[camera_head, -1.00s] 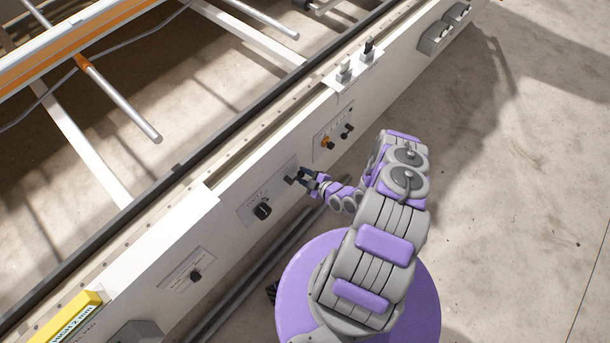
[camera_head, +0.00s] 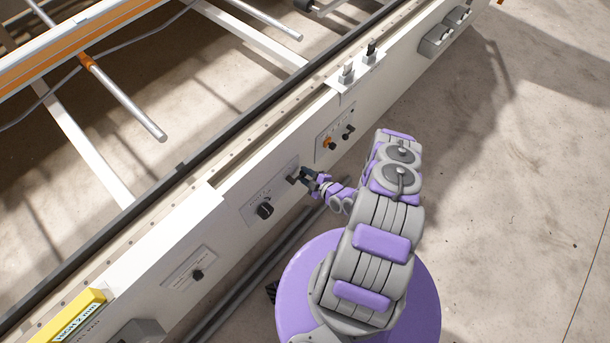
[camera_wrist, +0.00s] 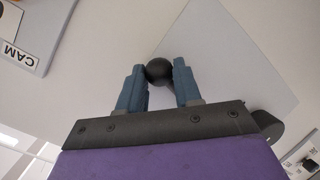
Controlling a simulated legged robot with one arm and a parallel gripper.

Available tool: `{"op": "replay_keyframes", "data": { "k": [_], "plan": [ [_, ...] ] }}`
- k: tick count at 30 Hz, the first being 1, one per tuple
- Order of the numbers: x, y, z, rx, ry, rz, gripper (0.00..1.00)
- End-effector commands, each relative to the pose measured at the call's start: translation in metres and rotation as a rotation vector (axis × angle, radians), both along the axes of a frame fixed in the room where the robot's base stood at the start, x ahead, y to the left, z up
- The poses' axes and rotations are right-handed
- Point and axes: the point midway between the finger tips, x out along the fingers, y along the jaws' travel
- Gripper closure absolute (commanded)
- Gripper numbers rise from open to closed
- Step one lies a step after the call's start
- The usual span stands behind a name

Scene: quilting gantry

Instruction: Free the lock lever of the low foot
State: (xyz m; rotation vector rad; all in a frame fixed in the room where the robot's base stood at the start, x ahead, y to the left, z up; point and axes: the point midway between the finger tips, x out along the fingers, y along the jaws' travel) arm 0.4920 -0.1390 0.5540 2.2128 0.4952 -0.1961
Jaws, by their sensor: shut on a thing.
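My gripper (camera_head: 305,177) is at the front face of the long white rail, at the upper right end of a grey panel plate (camera_head: 258,196). In the wrist view, its two blue-grey fingers (camera_wrist: 159,76) stand on either side of a black ball knob (camera_wrist: 158,70) and are shut on it. The knob sits in front of the plate, which also shows in the wrist view (camera_wrist: 225,50). Most of the knob's stem is hidden by the gripper. I cannot read the plate's lettering, so I cannot tell whether this is the low foot's lock lever.
A black rotary knob (camera_head: 265,210) is on the same plate. A panel with orange and black knobs (camera_head: 335,138) lies farther up the rail, and another panel (camera_head: 188,270) lies lower left. A yellow block (camera_head: 72,318) is at bottom left. The floor at right is clear.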

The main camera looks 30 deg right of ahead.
Motion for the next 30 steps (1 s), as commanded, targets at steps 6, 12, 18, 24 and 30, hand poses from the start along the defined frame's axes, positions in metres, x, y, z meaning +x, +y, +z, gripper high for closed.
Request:
{"op": "replay_keyframes", "data": {
  "k": [6,12,18,24,30],
  "plan": [
    [0.0018,-0.0028,0.0119,-0.136,-0.054,-0.005,1.0],
    [0.0024,-0.0034,0.0148,-0.178,-0.074,-0.006,1.0],
    [0.0026,-0.0036,0.0149,-0.178,-0.076,-0.006,1.0],
    [0.0024,-0.0028,0.0141,-0.179,-0.073,-0.004,0.52],
    [0.0017,-0.0015,0.0125,-0.177,-0.069,-0.001,0.42]
  ]
}}
